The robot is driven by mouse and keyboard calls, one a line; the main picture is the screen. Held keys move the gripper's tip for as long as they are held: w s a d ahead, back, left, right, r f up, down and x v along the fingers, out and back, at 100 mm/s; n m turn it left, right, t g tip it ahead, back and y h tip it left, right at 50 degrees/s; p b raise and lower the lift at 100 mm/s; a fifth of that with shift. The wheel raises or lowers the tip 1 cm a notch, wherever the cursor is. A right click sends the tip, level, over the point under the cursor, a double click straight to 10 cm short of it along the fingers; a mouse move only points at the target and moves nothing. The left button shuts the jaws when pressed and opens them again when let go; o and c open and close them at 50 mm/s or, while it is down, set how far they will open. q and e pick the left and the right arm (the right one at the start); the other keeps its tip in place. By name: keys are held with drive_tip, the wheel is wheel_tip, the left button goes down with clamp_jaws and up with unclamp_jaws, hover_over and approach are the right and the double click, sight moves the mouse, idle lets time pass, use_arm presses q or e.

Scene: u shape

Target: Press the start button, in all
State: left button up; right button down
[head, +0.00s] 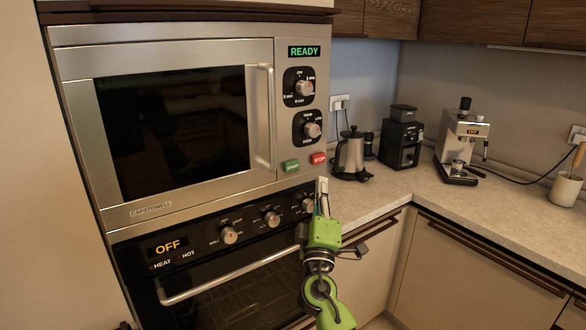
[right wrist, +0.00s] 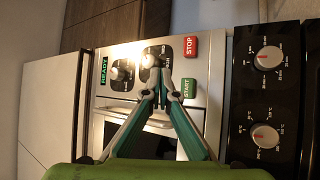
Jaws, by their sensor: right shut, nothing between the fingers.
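The green start button (head: 291,166) is at the bottom of the microwave's (head: 160,200) control panel, left of the red stop button (head: 318,158). The microwave display (head: 303,52) reads READY and its door is closed. My right gripper (head: 322,188) is shut and empty, below and right of the start button in the head view. In the right wrist view, turned sideways, the closed fingertips (right wrist: 161,92) appear just left of the start button (right wrist: 188,88), over the panel. I cannot tell the exact gap; no contact shows. My left gripper is not in view.
Below the microwave is a black oven (head: 230,270) with knobs and a handle; its display reads OFF. A counter (head: 385,190) at right holds a kettle (head: 350,155), a grinder (head: 400,145), an espresso machine (head: 463,145) and a utensil cup (head: 565,190).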

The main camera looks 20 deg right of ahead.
sight(291, 166)
drive_tip(key=shift+w, duration=0.15)
drive_tip(key=w+b, duration=0.1)
drive_tip(key=w, duration=0.1)
drive_tip(key=w+a+b, duration=0.1)
drive_tip(key=w+b, duration=0.1)
drive_tip(key=w, duration=0.1)
drive_tip(key=w+a+b, duration=0.1)
drive_tip(key=w, duration=0.2)
drive_tip(key=shift+w+a+f, duration=0.1)
drive_tip(key=shift+w+a, duration=0.05)
idle(0.3)
drive_tip(key=shift+b, duration=0.3)
idle(0.9)
drive_tip(key=shift+w+a+b, duration=0.1)
drive_tip(key=shift+w+b, duration=0.3)
drive_tip(key=shift+b, duration=0.25)
